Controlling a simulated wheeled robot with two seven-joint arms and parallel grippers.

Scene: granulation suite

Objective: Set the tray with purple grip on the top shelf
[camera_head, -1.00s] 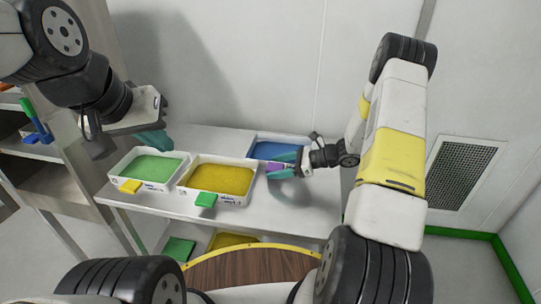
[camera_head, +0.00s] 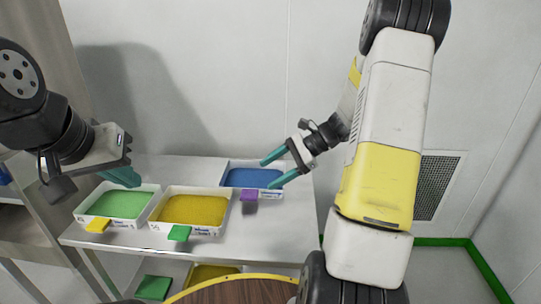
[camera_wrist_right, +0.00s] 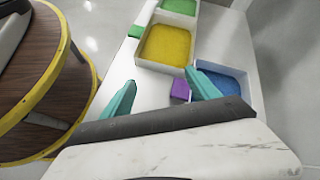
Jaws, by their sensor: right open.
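The tray with the purple grip is a white tray (camera_head: 276,193) with blue contents. It rests on the white upper shelf (camera_head: 265,225), at the back right, and its purple grip (camera_head: 249,194) faces the front. In the right wrist view the purple grip (camera_wrist_right: 180,91) shows between my fingers, nearer the right one. My right gripper (camera_head: 267,175) is open and empty, its fingers apart from the grip. My left gripper (camera_head: 122,176) hangs above the green-filled tray at the left; its fingers overlap, so its opening is unclear.
A white tray with green contents (camera_head: 122,204) and a yellow grip, and one with yellow contents (camera_head: 193,209) and a green grip, stand left of the blue one. More trays sit below. The shelf's right front is clear.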

